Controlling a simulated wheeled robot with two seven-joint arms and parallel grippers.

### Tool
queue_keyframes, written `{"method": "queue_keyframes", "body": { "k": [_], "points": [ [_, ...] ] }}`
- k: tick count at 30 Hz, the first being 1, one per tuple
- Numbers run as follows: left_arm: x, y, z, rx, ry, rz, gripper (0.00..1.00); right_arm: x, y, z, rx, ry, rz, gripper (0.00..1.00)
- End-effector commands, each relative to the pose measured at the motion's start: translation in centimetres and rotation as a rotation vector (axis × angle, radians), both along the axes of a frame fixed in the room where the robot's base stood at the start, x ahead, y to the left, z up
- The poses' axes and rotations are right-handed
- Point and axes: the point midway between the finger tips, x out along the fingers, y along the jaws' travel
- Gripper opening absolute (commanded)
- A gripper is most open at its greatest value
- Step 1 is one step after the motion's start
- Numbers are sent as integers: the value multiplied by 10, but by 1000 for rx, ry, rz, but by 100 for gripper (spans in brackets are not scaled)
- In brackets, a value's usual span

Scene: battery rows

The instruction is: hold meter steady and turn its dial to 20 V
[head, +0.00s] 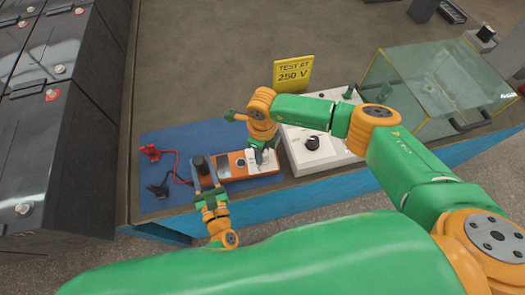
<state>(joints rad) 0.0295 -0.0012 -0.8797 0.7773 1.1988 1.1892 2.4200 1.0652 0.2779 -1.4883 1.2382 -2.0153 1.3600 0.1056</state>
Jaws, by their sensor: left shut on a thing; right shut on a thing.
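The orange meter (236,170) with a pale face lies on the blue mat (152,200). My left gripper (205,172) is shut on the meter's left end from the front edge. My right gripper (263,157) points down over the right part of the meter, shut on what appears to be its dial. The dial is hidden by the fingers, so its setting cannot be read. The meter's display is too small to read.
A red clip (150,152) and a black clip (158,190) lie on the mat with leads. A white box with a black knob (313,143) stands right of the meter. A yellow sign (293,72) seems to read "TEST AT 250 V". Large black batteries (62,150) stand left; a clear case (425,85) stands right.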

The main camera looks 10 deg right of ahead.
Motion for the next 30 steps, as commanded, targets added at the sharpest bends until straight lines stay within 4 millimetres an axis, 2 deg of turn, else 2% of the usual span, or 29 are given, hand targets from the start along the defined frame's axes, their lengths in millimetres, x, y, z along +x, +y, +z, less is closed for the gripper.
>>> {"method": "queue_keyframes", "body": {
  "k": [15, 30],
  "points": [
    [0, 0, -1, 1, 3, 0, 0, 1, -1, 0, 0, 0, -410, 0],
    [0, 0, -1, 0, 3, 0, 0, 1, -1, 0, 1, -1, -559, 0]
  ]
}}
